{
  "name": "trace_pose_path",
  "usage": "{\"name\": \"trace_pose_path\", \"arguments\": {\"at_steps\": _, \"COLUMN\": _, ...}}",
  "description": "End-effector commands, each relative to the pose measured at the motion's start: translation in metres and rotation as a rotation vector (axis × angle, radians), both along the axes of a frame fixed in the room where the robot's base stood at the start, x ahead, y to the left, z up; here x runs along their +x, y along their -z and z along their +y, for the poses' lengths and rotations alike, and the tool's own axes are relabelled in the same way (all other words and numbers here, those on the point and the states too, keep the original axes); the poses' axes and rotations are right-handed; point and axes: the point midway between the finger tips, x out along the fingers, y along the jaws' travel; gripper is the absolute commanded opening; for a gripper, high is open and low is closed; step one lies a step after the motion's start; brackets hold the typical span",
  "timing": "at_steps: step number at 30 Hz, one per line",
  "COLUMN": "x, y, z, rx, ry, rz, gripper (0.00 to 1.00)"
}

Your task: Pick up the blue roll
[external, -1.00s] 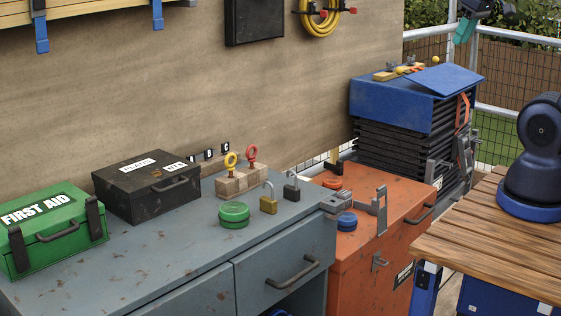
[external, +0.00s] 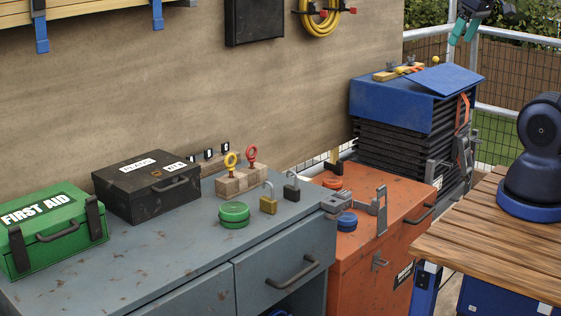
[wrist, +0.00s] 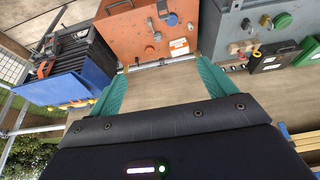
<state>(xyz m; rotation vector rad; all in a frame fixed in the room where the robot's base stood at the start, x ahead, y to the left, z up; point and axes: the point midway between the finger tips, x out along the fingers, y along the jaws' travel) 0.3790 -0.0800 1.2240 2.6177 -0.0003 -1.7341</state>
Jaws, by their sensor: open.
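The blue roll (external: 347,221) lies flat on the orange chest (external: 392,205), near its left side and beside a grey metal latch. In the wrist view the blue roll (wrist: 171,19) shows small near the top, on the orange chest. My gripper (external: 465,33) is high at the upper right of the external view, above the railing and far from the roll. Its teal fingers are spread apart. In the wrist view my gripper (wrist: 160,69) is open with nothing between the fingers.
An orange roll (external: 332,183) sits behind the blue one. A green roll (external: 234,212) and padlocks (external: 269,202) stand on the grey bench (external: 150,262). A black stack with a blue cover (external: 400,105) stands behind the chest. A wooden table (external: 500,245) is at right.

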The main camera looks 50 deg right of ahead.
Motion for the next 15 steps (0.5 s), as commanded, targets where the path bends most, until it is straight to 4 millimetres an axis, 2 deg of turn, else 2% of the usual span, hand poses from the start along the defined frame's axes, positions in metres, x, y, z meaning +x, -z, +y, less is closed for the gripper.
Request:
{"name": "trace_pose_path", "arguments": {"at_steps": 8, "x": 0.002, "y": 0.001, "z": -0.001, "rx": -0.010, "ry": -0.006, "rz": 0.005, "gripper": 0.83}}
{"name": "trace_pose_path", "arguments": {"at_steps": 11, "x": 0.011, "y": 0.006, "z": -0.004, "rx": -0.045, "ry": -0.026, "rz": 0.022, "gripper": 0.83}}
{"name": "trace_pose_path", "arguments": {"at_steps": 15, "x": 0.032, "y": 0.017, "z": -0.012, "rx": -0.136, "ry": -0.085, "rz": 0.064, "gripper": 0.83}}
